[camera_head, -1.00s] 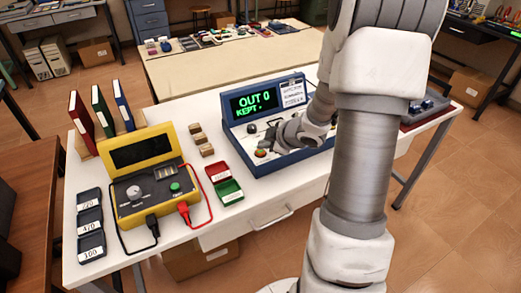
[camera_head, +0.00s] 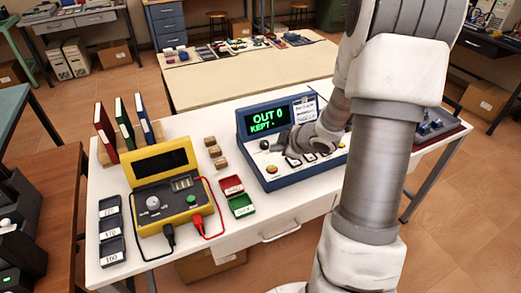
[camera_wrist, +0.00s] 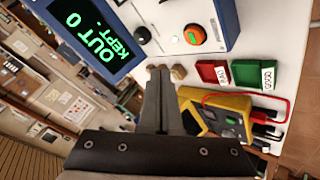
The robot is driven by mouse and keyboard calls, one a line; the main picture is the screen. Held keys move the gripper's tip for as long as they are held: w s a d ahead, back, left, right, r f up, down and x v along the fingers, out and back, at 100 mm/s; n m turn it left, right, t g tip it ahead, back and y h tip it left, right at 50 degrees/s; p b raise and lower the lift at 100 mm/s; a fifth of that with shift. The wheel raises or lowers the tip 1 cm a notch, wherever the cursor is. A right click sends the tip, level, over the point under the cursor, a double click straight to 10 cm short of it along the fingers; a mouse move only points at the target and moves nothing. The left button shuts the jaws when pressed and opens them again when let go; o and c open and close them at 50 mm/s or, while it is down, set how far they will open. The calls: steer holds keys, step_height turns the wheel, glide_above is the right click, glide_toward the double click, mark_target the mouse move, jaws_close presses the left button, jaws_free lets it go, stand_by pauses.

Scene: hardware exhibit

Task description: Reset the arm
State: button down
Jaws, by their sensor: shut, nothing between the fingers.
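My arm reaches in from the right over the white table (camera_head: 290,218). My gripper (camera_head: 284,147) is above the blue console (camera_head: 291,182), near its control panel, with a gap I cannot judge in the head view. In the wrist view my gripper (camera_wrist: 165,72) has its fingers together with nothing between them. The console's screen (camera_wrist: 92,28) reads "OUT 0" and "KEPT" in green. My arm hides the console's right side in the head view.
A yellow meter (camera_head: 168,190) with red and black leads stands at the left. Red (camera_head: 231,185) and green (camera_head: 241,205) trays and small wooden blocks (camera_head: 214,151) lie between it and the console. Dark labelled trays (camera_head: 111,227) line the left edge. Binders (camera_head: 105,132) stand behind.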

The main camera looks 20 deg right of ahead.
steer(key=shift+r, duration=0.1)
steer(key=s+a+r+m+h, duration=0.2)
steer(key=a+r+m+h, duration=0.1)
steer(key=r, duration=0.6)
steer(key=s+a+r+m+h, duration=0.2)
steer(key=s+a+r, duration=0.1)
steer(key=r, duration=0.5)
steer(key=s+a+r+m+g+y, duration=0.1)
steer(key=s+a+m, duration=0.2)
steer(key=s, duration=0.6)
steer(key=s+a+r+m+g+y, duration=0.1)
steer(key=s+a, duration=0.4)
steer(key=s, duration=0.5)
steer(key=r+m+g, duration=0.1)
steer(key=m, duration=0.1)
steer(key=shift+a+r+m+y+p, duration=0.2)
steer(key=shift+a+m+y+p, duration=0.2)
